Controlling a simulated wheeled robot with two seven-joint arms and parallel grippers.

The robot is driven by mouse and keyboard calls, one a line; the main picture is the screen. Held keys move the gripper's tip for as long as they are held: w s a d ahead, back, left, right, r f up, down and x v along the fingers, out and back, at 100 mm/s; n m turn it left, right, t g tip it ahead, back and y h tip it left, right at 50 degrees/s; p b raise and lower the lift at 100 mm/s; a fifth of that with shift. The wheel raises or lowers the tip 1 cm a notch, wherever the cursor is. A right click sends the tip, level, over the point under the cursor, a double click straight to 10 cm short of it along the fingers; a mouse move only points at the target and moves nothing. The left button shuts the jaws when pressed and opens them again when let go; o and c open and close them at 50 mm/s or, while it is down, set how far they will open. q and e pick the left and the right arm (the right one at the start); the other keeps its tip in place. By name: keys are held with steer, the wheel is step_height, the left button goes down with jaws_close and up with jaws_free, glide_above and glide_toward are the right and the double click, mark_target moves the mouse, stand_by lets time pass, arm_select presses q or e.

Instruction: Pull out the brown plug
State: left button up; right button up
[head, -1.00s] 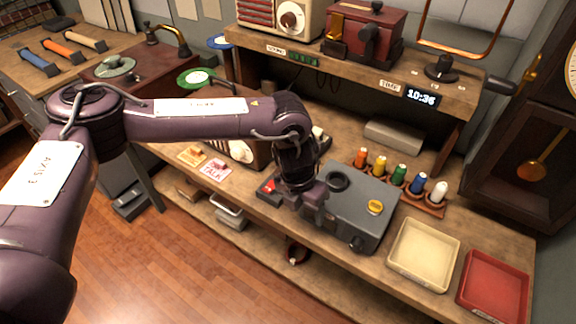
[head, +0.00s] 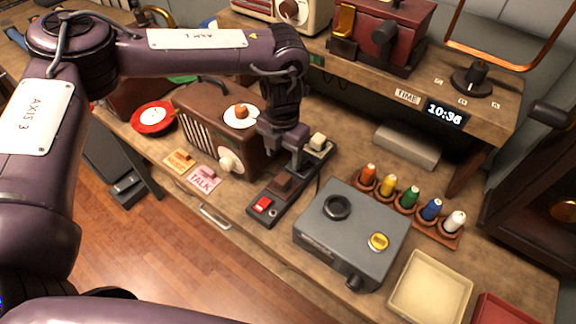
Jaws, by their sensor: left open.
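A dark power strip (head: 268,212) lies on the bench between the brown radio and the grey box. It has a red switch (head: 262,204) at its near end. A brown plug (head: 281,183) sits on the strip's middle, and a cream plug (head: 318,142) sits toward its far end. My left gripper (head: 292,166) is open and points down over the strip, just behind the brown plug in the picture. It hides part of the strip; I cannot tell whether it touches the plug. My right gripper is out of view.
The brown radio (head: 207,118) stands close on the left, the grey box (head: 352,232) close on the right. A rack of coloured spools (head: 410,208) and a cream tray (head: 430,290) are further right. The raised shelf (head: 375,85) overhangs behind. Orange and pink cards lie at the front edge.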

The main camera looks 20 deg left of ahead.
mark_target(283, 177)
arm_select(q)
steer(key=shift+s+r, duration=0.1)
steer(key=shift+s, duration=0.1)
steer(key=shift+s+r, duration=0.15)
steer(key=shift+s, duration=0.4)
steer(key=shift+w+f, duration=0.15)
steer(key=shift+f, duration=0.05)
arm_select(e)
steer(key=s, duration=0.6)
arm_select(q)
steer(key=shift+w+f+b, duration=0.1)
steer(key=shift+f+b, duration=0.25)
step_height(283, 177, down, 3)
steer(key=shift+r+b, duration=0.1)
steer(key=shift+b, duration=1.1)
step_height(283, 177, down, 4)
steer(key=b, duration=0.2)
steer(key=shift+f+b, duration=0.25)
steer(key=shift+b, duration=0.15)
steer(key=shift+f, duration=0.35)
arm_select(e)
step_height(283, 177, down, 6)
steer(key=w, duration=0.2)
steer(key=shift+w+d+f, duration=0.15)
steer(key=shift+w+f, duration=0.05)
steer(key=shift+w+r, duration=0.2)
